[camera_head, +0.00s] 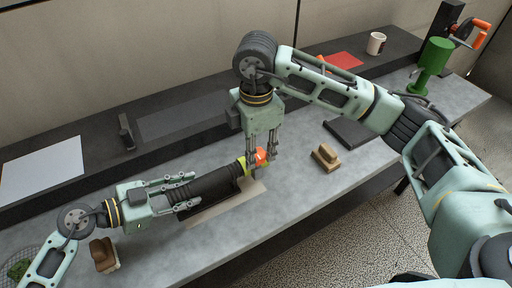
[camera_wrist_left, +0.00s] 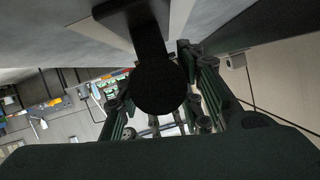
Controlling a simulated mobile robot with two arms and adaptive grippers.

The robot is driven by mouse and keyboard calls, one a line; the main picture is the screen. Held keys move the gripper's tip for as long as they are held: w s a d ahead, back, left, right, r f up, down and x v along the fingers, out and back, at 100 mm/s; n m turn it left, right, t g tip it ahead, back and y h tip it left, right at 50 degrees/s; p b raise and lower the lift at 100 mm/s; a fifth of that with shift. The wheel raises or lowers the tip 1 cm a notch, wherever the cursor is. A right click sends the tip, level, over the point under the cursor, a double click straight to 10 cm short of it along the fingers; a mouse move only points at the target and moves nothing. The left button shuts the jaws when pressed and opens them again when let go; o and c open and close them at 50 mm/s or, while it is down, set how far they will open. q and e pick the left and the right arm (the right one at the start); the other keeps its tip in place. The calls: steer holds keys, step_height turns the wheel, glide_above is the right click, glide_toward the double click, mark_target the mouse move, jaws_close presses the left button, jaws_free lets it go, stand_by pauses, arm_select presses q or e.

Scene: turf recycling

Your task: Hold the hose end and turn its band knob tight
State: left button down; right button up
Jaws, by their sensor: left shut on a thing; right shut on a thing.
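A black ribbed hose (camera_head: 208,184) lies along the bench, with a yellow-green band (camera_head: 243,166) near its right end. An orange knob (camera_head: 261,156) sits on the band. My left gripper (camera_head: 190,192) is shut around the hose, left of the band. In the left wrist view the hose's dark round end (camera_wrist_left: 159,88) is between the fingers of my left gripper (camera_wrist_left: 160,112). My right gripper (camera_head: 262,160) points down from above and is shut on the orange knob. Its fingertips partly hide the knob.
A tan block-shaped brush (camera_head: 325,157) lies right of the hose, and a brown brush (camera_head: 103,254) lies at the front left. A white mug (camera_head: 376,43), a red sheet (camera_head: 342,60) and a green stand (camera_head: 432,65) are at the back right. A pale strip (camera_head: 222,206) lies under the hose.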

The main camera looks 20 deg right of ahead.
arm_select(q)
steer(key=shift+s+d+f, duration=0.15)
steer(key=shift+s, duration=0.15)
arm_select(e)
steer(key=shift+w, duration=0.15)
steer(key=o, duration=0.8)
steer(key=shift+o, duration=1.4)
arm_select(q)
steer(key=shift+w, duration=0.1)
arm_select(e)
step_height(320, 180, up, 12)
arm_select(q)
steer(key=shift+a, duration=0.2)
